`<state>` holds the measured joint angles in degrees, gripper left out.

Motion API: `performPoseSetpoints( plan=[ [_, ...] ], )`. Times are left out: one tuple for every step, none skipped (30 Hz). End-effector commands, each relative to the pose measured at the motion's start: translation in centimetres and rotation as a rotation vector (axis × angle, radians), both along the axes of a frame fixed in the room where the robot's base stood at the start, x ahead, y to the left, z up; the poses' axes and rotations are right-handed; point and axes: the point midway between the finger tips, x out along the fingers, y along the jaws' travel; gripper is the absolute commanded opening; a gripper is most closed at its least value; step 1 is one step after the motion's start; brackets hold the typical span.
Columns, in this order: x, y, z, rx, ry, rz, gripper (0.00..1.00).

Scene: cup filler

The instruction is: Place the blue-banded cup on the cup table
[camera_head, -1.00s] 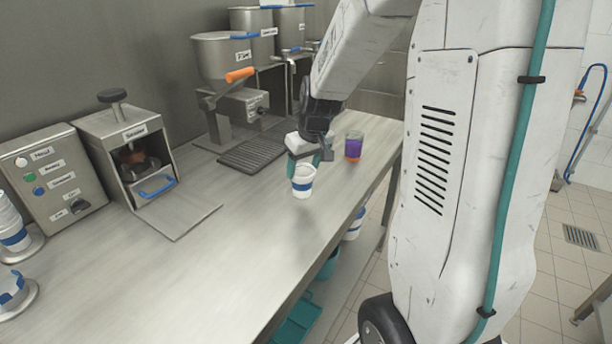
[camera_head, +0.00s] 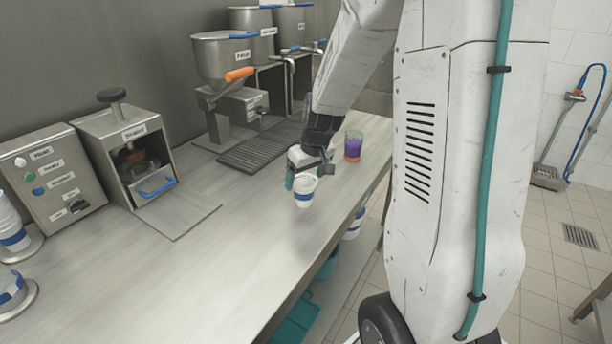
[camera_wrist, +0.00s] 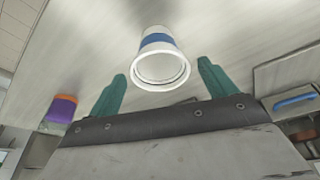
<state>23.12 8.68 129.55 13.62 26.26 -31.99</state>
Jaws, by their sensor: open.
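The blue-banded cup (camera_head: 304,191) is white and stands on the steel counter (camera_head: 240,235). In the wrist view the cup (camera_wrist: 158,58) shows its open white rim and its blue band, just beyond and between the fingertips. My gripper (camera_wrist: 162,82) has its two teal fingers apart with a gap on each side of the cup; neither visibly touches it. No surface is clearly identifiable as the cup table.
A purple and orange cup (camera_head: 353,146) stands behind my gripper to the right. A sealer machine (camera_head: 128,150), a button box (camera_head: 50,172) and stacked cups (camera_head: 12,236) are on the left. Dispensers (camera_head: 222,60) and a drip grille (camera_head: 255,150) stand behind. The counter's front middle is clear.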

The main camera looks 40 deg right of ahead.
Motion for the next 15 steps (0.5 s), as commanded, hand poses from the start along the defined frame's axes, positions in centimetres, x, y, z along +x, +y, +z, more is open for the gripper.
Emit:
performPoseSetpoints(
  plan=[
    [0.0,0.0,0.0,0.0,0.0,0.0,0.84],
    [0.0,0.0,0.1,0.0,-0.001,0.0,0.84],
    [0.0,0.0,0.3,-0.001,-0.001,0.0,0.84],
    [0.0,0.0,0.5,-0.001,-0.002,0.0,0.84],
    [-0.1,0.0,0.8,-0.001,-0.003,0.001,0.84],
    [-0.2,0.0,1.2,-0.001,-0.003,0.001,0.84],
    [-0.3,0.0,1.6,-0.001,-0.003,0.001,0.84],
    [-0.5,0.0,2.2,-0.003,-0.005,0.001,0.84],
    [-0.7,0.0,2.9,-0.002,-0.004,0.0,0.84],
    [-0.9,0.0,3.5,-0.003,-0.006,-0.001,0.84],
    [-1.1,0.0,4.2,-0.002,-0.006,-0.001,0.84],
    [-1.4,0.0,5.1,-0.003,-0.006,-0.001,0.84],
    [-1.6,0.0,5.7,-0.003,-0.006,-0.001,0.84],
    [-1.8,0.0,6.4,-0.003,-0.006,0.0,0.84],
    [-2.0,0.0,7.2,-0.003,-0.006,0.0,0.84]
  ],
)
